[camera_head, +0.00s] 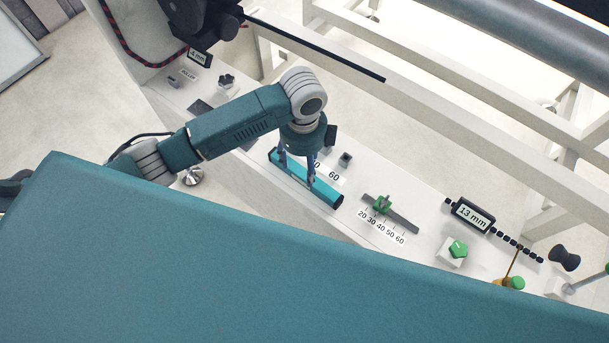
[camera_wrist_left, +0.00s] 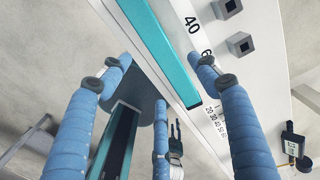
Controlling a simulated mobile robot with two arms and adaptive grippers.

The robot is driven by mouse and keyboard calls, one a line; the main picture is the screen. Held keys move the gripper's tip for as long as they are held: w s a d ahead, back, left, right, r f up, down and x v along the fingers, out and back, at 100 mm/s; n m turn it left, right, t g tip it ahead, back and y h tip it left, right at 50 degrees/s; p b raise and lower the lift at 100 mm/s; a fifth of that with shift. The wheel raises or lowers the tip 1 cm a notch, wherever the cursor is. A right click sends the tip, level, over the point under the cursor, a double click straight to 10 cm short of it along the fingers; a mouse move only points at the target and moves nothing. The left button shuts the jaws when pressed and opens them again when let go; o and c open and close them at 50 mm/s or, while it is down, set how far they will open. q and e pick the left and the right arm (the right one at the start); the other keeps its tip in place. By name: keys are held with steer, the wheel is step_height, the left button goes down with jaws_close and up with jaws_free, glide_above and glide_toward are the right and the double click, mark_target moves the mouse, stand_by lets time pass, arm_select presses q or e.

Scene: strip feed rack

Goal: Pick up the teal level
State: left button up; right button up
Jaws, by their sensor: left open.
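The teal level (camera_head: 325,194) is a long, straight bar with dark ends, lying on the white rack panel in the head view. It also shows in the left wrist view (camera_wrist_left: 160,45), running diagonally from the top toward the middle. My left gripper (camera_head: 297,170) points down right over the level, with its blue fingers spread. In the left wrist view the gripper (camera_wrist_left: 162,70) has its fingers apart, with the level's end between them in the picture. Nothing is held. Whether the fingertips touch the level or panel cannot be told.
Close to the level stand small dark square posts (camera_head: 345,159). To its right are a green slider (camera_head: 382,205) on a scale, a "13 mm" display (camera_head: 473,214) and a green knob (camera_head: 458,248). A white frame rail (camera_head: 440,110) runs behind the panel.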

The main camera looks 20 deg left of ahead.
mark_target(303, 176)
arm_select(q)
step_height(303, 176, down, 3)
steer(key=shift+f, duration=0.15)
steer(key=shift+w+a+f+p, duration=0.15)
steer(key=shift+f+p, duration=0.45)
steer(key=shift+f, duration=2.1)
steer(key=c, duration=1.5)
